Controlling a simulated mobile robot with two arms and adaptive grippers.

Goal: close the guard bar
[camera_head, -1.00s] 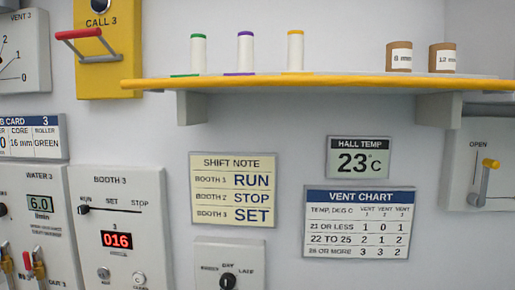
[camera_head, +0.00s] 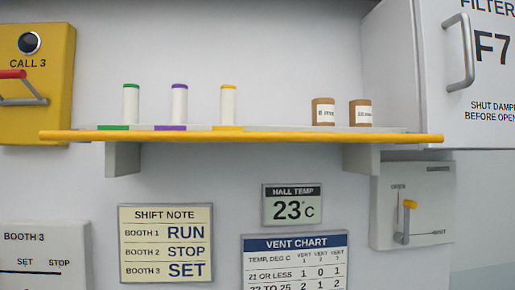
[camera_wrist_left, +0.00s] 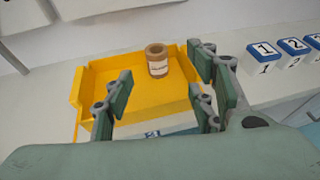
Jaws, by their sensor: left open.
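No part in view is labelled as a guard bar. A bar with a red grip (camera_head: 22,88) sticks out from the yellow CALL 3 panel (camera_head: 40,115), below its black button, at the left edge of the head view; its left end is cut off. My left gripper (camera_wrist_left: 163,97) is open in the left wrist view. Its fingers are spread above or in front of a yellow tray (camera_wrist_left: 100,75), with nothing between them that I can see gripped. A brown labelled core (camera_wrist_left: 157,60) stands in the tray. My right gripper is not in view.
A yellow-edged shelf (camera_head: 250,136) carries three white spools and two brown cores. A white filter cabinet (camera_head: 430,110) with a handle stands at right, above a yellow-tipped lever (camera_head: 408,215). Numbered blocks (camera_wrist_left: 263,52) sit right of the tray.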

